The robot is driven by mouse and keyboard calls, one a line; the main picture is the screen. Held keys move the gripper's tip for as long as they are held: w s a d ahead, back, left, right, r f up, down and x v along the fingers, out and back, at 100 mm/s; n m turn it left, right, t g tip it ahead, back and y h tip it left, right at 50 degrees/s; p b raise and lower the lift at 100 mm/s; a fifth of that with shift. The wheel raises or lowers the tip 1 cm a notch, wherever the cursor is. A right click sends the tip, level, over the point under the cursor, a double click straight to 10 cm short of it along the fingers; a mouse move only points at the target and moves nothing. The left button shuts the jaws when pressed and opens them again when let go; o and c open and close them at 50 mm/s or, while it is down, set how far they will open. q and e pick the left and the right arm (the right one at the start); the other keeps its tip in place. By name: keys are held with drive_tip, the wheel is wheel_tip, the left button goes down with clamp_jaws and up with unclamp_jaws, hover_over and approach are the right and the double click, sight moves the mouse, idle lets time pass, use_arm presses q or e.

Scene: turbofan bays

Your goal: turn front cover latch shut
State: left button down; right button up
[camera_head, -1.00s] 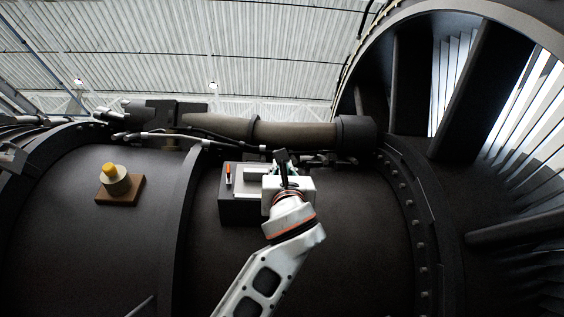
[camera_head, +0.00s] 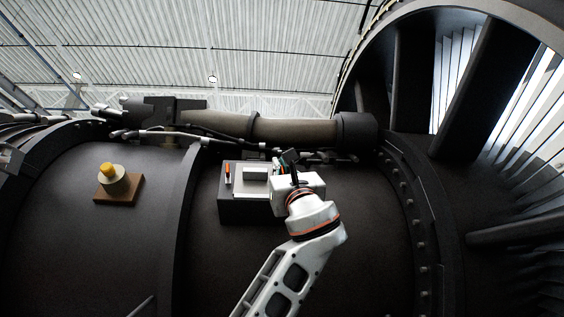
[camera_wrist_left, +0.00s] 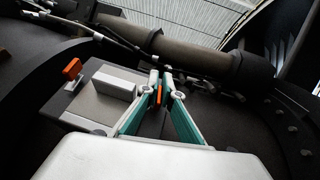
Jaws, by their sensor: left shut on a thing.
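A dark grey box (camera_head: 240,209) with a light panel on top sits on the engine casing. An upright orange latch (camera_head: 228,175) stands at its left end; it also shows in the left wrist view (camera_wrist_left: 72,69), apart from my gripper. My left gripper (camera_head: 281,166) is at the box's right end. In the left wrist view its teal fingers (camera_wrist_left: 161,77) are closed around a second orange latch (camera_wrist_left: 159,94), mostly hidden between them. My right gripper is not in view.
A raised pale block (camera_wrist_left: 114,83) lies on the panel between the two latches. A thick brown pipe (camera_head: 295,134) and thin lines run just behind the box. A yellow-topped knob (camera_head: 113,181) on a brown base stands farther left. The casing in front is clear.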

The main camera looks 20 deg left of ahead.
use_arm(q)
drive_tip(key=shift+r+n+g+y+p, duration=0.1)
drive_tip(key=shift+n+g+y+p, duration=0.3)
drive_tip(key=shift+n+g+y, duration=0.6)
drive_tip(key=n+g+y, duration=0.1)
drive_tip(key=n+g, duration=0.1)
drive_tip(key=shift+n+y+p, duration=0.3)
drive_tip(key=shift+y+p, duration=0.1)
drive_tip(key=shift+s+a+n+g, duration=0.1)
drive_tip(key=shift+n+g, duration=0.3)
drive_tip(key=shift+g, duration=0.1)
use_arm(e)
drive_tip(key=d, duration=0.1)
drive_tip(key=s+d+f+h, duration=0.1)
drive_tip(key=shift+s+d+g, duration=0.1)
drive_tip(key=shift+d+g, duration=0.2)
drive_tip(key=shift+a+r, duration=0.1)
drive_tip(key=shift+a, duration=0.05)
use_arm(q)
drive_tip(key=c, duration=2.5)
unclamp_jaws()
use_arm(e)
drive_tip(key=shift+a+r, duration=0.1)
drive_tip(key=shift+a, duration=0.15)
use_arm(q)
drive_tip(key=shift+f, duration=0.25)
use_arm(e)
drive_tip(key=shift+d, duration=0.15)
